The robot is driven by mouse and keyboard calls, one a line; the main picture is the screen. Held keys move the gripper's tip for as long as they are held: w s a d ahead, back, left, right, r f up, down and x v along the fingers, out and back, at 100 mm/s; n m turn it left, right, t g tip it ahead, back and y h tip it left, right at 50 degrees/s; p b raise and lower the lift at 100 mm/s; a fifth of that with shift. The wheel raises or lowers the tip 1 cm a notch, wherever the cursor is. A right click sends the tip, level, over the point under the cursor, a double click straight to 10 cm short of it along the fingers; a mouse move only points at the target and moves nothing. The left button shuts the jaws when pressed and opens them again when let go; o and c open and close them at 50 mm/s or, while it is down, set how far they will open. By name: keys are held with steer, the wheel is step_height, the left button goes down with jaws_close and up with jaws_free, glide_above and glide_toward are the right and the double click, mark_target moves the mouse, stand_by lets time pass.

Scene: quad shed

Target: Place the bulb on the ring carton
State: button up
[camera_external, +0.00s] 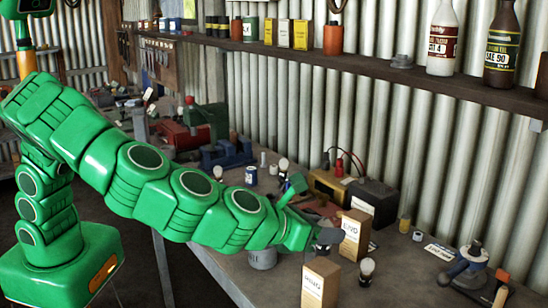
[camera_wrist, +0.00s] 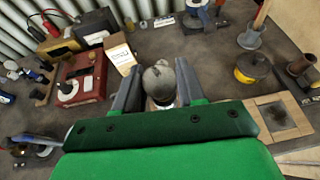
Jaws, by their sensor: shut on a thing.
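My gripper (camera_wrist: 158,88) is shut on the bulb (camera_wrist: 158,78), a rounded grey thing with a paler part low between the fingers. In the external view my gripper (camera_external: 326,238) hangs above the bench, and the bulb is hard to make out there. The ring carton (camera_external: 320,284), a tan box with a white label, stands upright at the bench's near side, below and slightly left of my gripper. I cannot pick it out surely in the wrist view.
A similar carton (camera_external: 355,236) stands just right of my gripper and also shows in the wrist view (camera_wrist: 119,54). A small dark-and-white thing (camera_external: 367,271) stands right of the ring carton.

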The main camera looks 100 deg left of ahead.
steer(key=shift+f, duration=1.6)
steer(key=o, duration=1.1)
steer(key=shift+f, duration=0.1)
steer(key=shift+c, duration=0.2)
